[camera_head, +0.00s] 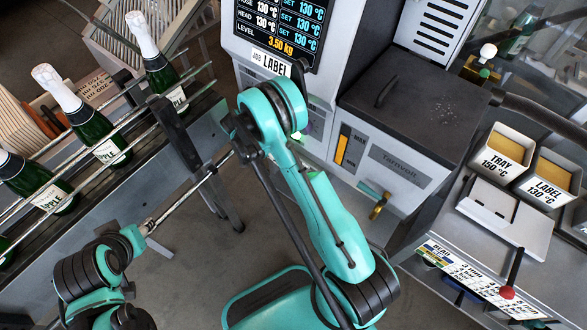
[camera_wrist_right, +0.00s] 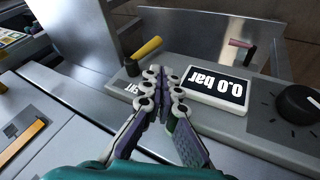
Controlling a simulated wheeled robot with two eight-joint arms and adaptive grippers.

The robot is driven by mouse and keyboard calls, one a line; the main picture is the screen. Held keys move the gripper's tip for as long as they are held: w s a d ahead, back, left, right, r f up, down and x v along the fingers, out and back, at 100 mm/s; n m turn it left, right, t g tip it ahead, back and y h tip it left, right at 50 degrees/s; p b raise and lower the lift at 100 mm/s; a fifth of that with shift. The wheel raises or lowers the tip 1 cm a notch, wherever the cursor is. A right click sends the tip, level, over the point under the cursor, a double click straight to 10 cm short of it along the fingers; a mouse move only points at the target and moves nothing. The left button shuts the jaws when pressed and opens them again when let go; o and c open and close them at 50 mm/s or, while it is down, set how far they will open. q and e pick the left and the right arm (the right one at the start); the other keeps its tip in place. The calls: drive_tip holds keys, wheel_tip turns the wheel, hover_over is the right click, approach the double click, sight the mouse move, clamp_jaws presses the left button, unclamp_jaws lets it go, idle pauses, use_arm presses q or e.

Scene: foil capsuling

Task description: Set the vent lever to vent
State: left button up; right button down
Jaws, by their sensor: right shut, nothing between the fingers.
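A lever with a yellow handle (camera_wrist_right: 147,48) stands on the grey panel in the right wrist view, tilted up to the right from a dark pivot. A reddish handle (camera_wrist_right: 240,43) stands farther back, beyond the display. My right gripper (camera_wrist_right: 165,75) is shut and empty, in front of the yellow handle's base and left of the display, apparently apart from both. It partly hides a small label by the lever. In the head view my arm hides it. My left gripper cannot be made out.
The display (camera_wrist_right: 215,87) reads 0.0 bar, upside down, with a black knob (camera_wrist_right: 298,104) to its right. In the head view, green bottles (camera_head: 97,135) stand on a railed conveyor at left. A red-knobbed lever (camera_head: 507,292) and wax trays (camera_head: 500,150) are at right.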

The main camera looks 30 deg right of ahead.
drive_tip(key=b+x, duration=0.3)
drive_tip(key=x, duration=0.6)
drive_tip(key=shift+s+f, duration=0.2)
drive_tip(key=shift+f, duration=0.1)
drive_tip(key=shift+w+d, duration=0.1)
drive_tip(key=shift+d, duration=0.05)
